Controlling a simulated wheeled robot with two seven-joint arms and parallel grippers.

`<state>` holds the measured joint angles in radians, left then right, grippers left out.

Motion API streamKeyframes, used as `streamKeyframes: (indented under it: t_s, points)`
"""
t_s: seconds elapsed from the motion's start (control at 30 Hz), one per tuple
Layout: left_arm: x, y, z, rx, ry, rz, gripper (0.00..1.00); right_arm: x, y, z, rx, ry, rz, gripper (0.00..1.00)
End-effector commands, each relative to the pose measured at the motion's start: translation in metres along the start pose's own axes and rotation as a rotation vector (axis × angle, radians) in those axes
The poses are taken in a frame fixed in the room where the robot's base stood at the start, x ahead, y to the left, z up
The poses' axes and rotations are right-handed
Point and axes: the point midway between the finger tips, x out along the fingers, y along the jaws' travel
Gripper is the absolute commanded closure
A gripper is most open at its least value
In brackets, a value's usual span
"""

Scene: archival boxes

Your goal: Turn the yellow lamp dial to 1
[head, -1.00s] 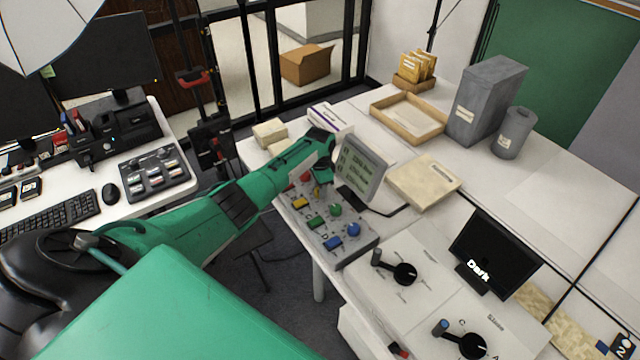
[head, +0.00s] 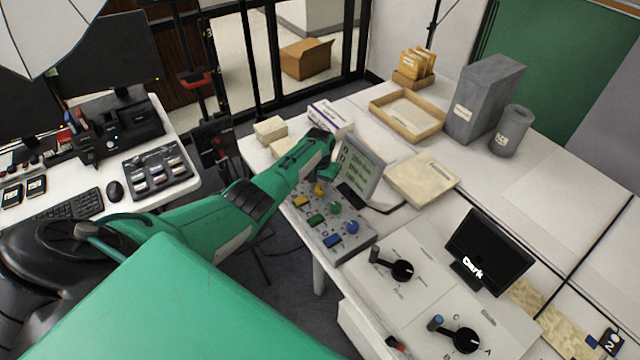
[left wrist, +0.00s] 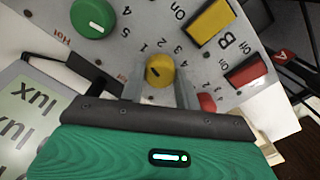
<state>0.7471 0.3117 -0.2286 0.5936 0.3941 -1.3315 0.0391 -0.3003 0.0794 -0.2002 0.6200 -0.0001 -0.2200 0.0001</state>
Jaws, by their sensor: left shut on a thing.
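The yellow dial (head: 319,189) is on a grey control panel (head: 352,218) at the table's near edge, beside a small display (head: 359,165). My left gripper (head: 324,176) is over the panel's far end. In the left wrist view, the yellow dial (left wrist: 159,70) lies between the two fingers of my left gripper (left wrist: 158,78), which are shut on its sides. A dark mark shows on the dial face. Small numbers ring it, partly hidden by the fingers, so I cannot tell which one the mark meets. My right gripper is not in view.
A green dial (left wrist: 93,18), a yellow button (left wrist: 212,22) and a red button (left wrist: 246,70) sit close by on the panel. A blue dial (head: 352,227) is farther along. A flat beige box (head: 423,180) lies behind the display.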

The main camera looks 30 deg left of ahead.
Motion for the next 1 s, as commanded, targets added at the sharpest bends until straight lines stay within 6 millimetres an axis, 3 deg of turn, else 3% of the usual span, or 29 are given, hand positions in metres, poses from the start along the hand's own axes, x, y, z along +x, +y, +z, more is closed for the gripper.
streamKeyframes:
  t_s: [0.67,0.7,0.77,1.0]
  points:
    - [-0.0008,-0.0003,-0.0007,-0.058,0.001,0.000,0.90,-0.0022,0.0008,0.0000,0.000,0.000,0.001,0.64]
    - [-0.0008,-0.0003,-0.0007,-0.058,0.001,0.000,0.60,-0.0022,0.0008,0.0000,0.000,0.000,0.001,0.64]
    - [-0.0008,-0.0003,-0.0006,-0.058,0.001,0.000,0.48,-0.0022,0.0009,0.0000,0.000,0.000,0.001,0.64]
    - [-0.0003,0.0001,-0.0003,-0.057,0.001,0.000,0.46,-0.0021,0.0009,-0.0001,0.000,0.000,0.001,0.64]
